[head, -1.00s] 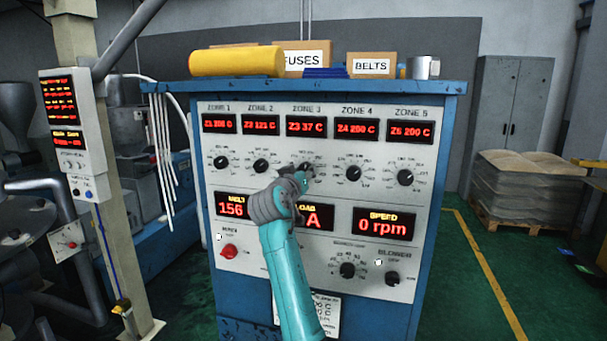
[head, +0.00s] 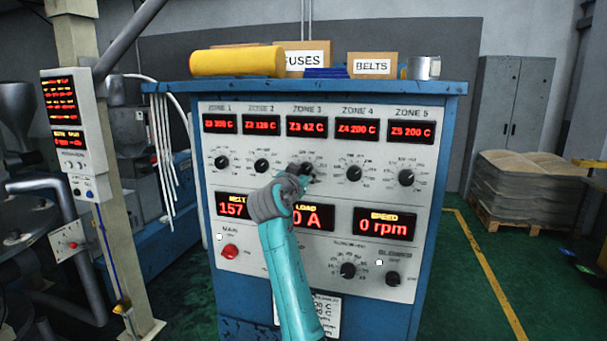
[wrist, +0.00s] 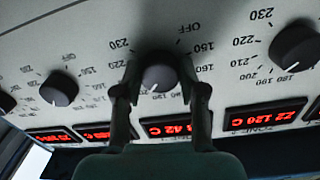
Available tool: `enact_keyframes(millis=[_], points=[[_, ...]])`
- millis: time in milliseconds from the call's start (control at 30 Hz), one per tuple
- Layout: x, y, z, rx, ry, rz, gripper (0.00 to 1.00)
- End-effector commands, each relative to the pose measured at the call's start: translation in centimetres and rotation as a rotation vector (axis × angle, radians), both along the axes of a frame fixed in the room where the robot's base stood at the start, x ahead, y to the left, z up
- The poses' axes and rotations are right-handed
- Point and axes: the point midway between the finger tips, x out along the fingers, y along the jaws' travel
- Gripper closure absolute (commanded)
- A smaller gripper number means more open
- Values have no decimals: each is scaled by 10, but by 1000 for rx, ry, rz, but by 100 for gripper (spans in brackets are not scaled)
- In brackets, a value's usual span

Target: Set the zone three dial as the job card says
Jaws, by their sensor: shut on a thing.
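The zone three dial (wrist: 160,73) is a dark round knob on the white control panel. It sits between the two fingers of my gripper (wrist: 160,93) in the wrist view, with one finger at each side. My gripper is shut on it. The scale around it shows OFF, 150, 160 and 230; I cannot read its pointer surely. In the head view my gripper (head: 302,178) covers most of the dial. The zone three display (head: 306,125) reads 42 C. A paper card (head: 328,312) low on the cabinet is partly hidden by my arm, its text mostly unreadable.
The zone two dial (head: 262,165) and zone four dial (head: 354,174) flank it closely. Below are the load display (head: 318,217), a red main knob (head: 230,251) and a blower knob (head: 392,279). Boxes (head: 372,66) stand on the cabinet top.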

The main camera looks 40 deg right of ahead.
Motion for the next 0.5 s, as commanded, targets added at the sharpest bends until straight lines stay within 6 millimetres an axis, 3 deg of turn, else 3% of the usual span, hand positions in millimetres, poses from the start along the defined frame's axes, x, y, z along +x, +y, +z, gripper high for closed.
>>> enact_keyframes(millis=[267, 300, 400, 500], points=[[0, 0, -4, 4, 7, -1, 94], [0, 0, -4, 4, 7, -1, 57], [0, 0, -3, 3, 6, -1, 34], [0, 0, -2, 2, 4, 0, 34]])
